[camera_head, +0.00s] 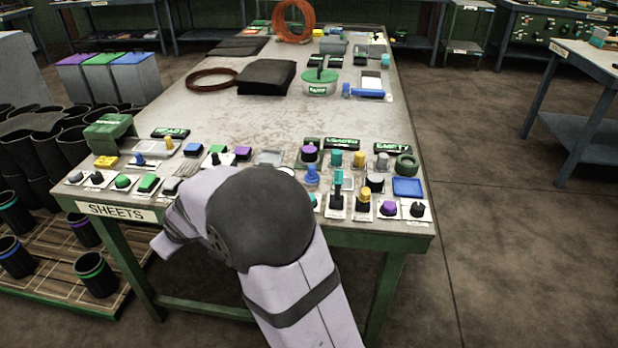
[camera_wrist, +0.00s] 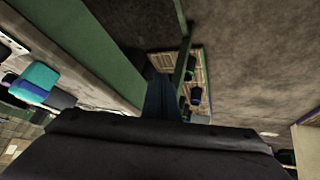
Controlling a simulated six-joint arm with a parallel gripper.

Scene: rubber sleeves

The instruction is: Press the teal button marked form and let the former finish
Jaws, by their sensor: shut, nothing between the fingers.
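In the head view my arm's dark round joint covers the front middle of the bench, and the gripper cannot be made out. A teal button (camera_head: 314,200) shows partly behind that joint at the bench's front. Other teal-topped controls, one tall (camera_head: 338,181) and one shorter (camera_head: 337,158), stand to its right. A teal block-like control (camera_wrist: 36,82) is at the left of the wrist view. I cannot read which is marked form.
The bench (camera_head: 200,106) carries rows of buttons and knobs along its front, with a green machine (camera_head: 110,131) at left. The bench middle is clear. Black sleeves stand on the left pallet (camera_head: 62,272).

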